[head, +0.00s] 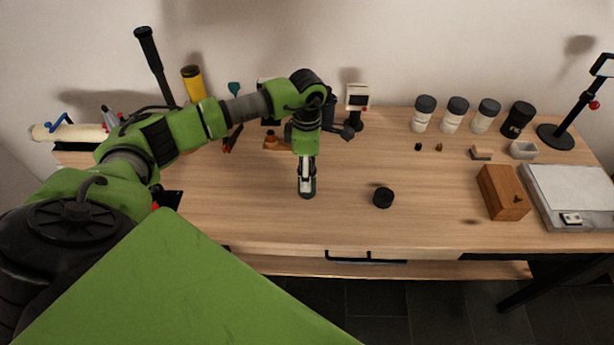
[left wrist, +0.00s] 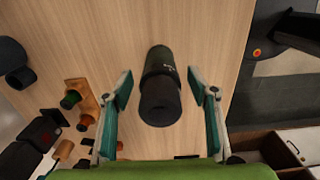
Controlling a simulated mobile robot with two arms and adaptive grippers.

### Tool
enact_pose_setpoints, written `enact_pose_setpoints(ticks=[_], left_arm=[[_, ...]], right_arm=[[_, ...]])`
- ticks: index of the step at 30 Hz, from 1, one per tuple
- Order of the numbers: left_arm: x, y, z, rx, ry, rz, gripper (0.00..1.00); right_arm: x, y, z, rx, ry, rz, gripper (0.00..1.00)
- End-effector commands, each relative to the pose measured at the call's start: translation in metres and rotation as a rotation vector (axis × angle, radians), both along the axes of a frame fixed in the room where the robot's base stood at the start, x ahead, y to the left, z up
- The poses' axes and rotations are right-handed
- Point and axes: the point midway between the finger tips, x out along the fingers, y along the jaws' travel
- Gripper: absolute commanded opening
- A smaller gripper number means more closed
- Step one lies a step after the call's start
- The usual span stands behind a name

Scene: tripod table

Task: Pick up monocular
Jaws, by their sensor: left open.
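The monocular looks like a small black cylinder (head: 382,197) on the table, right of my left gripper in the head view. In the left wrist view the monocular (left wrist: 160,88) is centred, one round end facing the camera, with small pale lettering on its side. My left gripper (head: 307,188) hangs over the table with its fingers downward. In the left wrist view its fingers (left wrist: 161,82) are spread to either side of the monocular's outline, with visible gaps. The head view shows it empty and apart from the monocular. My right gripper is not in view.
The wooden table (head: 345,225) is clear around the monocular. A wooden box (head: 502,192) and a grey-white slab (head: 570,195) lie to the right. Several jars, including a black one (head: 517,120), stand at the back. A small wooden stand (left wrist: 84,100) shows left of my fingers.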

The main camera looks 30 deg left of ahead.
Motion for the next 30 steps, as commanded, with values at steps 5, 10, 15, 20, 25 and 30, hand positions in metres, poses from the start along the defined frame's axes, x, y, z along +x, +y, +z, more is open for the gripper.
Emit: enact_pose_setpoints(ticks=[5,10,15,20,25,30], left_arm=[[0.000,0.000,-0.001,0.001,-0.001,-0.001,0.53],[0.000,0.000,0.000,0.000,0.000,-0.001,0.14],[0.001,0.000,0.000,0.000,-0.001,-0.001,0.04],[0.001,0.000,0.001,-0.001,-0.003,-0.001,0.04],[0.002,0.000,0.009,-0.001,-0.005,-0.001,0.04],[0.002,0.000,0.032,0.000,-0.007,-0.002,0.04]], right_arm=[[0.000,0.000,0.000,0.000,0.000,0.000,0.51],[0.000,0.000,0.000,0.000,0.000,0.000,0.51],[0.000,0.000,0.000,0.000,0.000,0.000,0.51],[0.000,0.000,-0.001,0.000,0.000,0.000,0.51],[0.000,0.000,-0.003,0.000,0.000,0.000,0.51],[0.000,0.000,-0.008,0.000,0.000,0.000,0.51]])
